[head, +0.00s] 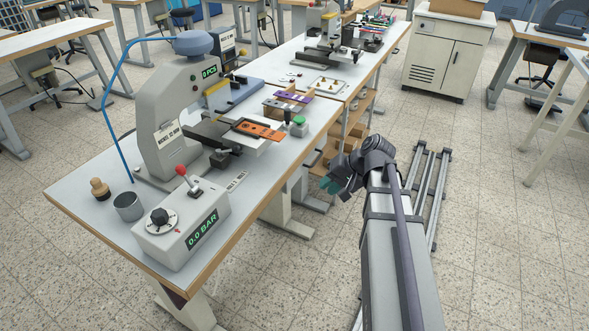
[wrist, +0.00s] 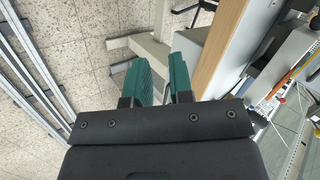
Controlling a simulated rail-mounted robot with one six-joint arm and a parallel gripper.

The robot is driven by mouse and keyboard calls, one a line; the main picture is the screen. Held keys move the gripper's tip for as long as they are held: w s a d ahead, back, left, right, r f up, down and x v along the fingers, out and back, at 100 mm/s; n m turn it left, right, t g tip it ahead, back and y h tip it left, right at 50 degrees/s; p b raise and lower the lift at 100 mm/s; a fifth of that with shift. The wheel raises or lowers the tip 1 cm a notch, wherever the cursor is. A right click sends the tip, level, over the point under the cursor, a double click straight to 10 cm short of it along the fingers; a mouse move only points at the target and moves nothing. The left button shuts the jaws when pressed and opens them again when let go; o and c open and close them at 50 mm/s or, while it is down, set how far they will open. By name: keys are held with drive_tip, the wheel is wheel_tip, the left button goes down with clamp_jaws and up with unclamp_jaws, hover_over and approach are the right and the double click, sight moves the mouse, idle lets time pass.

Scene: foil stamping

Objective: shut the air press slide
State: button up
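The grey air press (head: 162,122) stands on the near workbench, with a blue hose and a green "0 PCS" display. Its slide (head: 239,142) sticks out to the right of the press head and looks pulled out. An orange piece (head: 258,129) lies on the slide. My gripper (head: 331,186) is off the bench's right edge, to the right of the slide and apart from it. The wrist view shows its two green fingers (wrist: 160,78) with a gap between them and nothing held. The slide's inner end is hidden under the press head.
A control box (head: 186,226) with a red-knobbed lever and a "0.0 BAR" display stands at the bench's front. A metal cup (head: 128,206) and a wooden stamp (head: 100,189) are beside it. A small green-button box (head: 298,126) is right of the slide.

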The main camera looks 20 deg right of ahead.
sight(289, 128)
drive_tip(key=w+d+f+m+t+y+b, duration=0.1)
drive_tip(key=w+d+f+b, duration=0.1)
drive_tip(key=w+d+f+t+y+b, duration=0.1)
drive_tip(key=w+d+f+t+b, duration=0.1)
drive_tip(key=w, duration=0.1)
drive_tip(key=shift+f+m+y, duration=0.1)
drive_tip(key=shift+m+y, duration=0.2)
drive_tip(key=shift+m, duration=0.1)
drive_tip(key=shift+c, duration=0.8)
drive_tip(key=w+r+t, duration=0.1)
drive_tip(key=d+r+t+y, duration=0.1)
drive_tip(key=w+d+r+m, duration=0.1)
drive_tip(key=shift+w+r+t+y, duration=0.3)
drive_tip(key=shift+w+r+t, duration=0.05)
drive_tip(key=shift+t, duration=0.05)
drive_tip(key=shift+c, duration=0.6)
drive_tip(key=r+t, duration=0.1)
drive_tip(key=r, duration=0.1)
drive_tip(key=w+r+t+y+p, duration=0.1)
drive_tip(key=r, duration=0.1)
drive_tip(key=r+m+t+y, duration=0.1)
drive_tip(key=r, duration=0.1)
drive_tip(key=shift+w+d+r, duration=0.1)
drive_tip(key=shift+w+r, duration=0.3)
clamp_jaws()
drive_tip(key=x, duration=1.4)
drive_tip(key=shift+f, duration=0.1)
drive_tip(key=shift+w, duration=0.1)
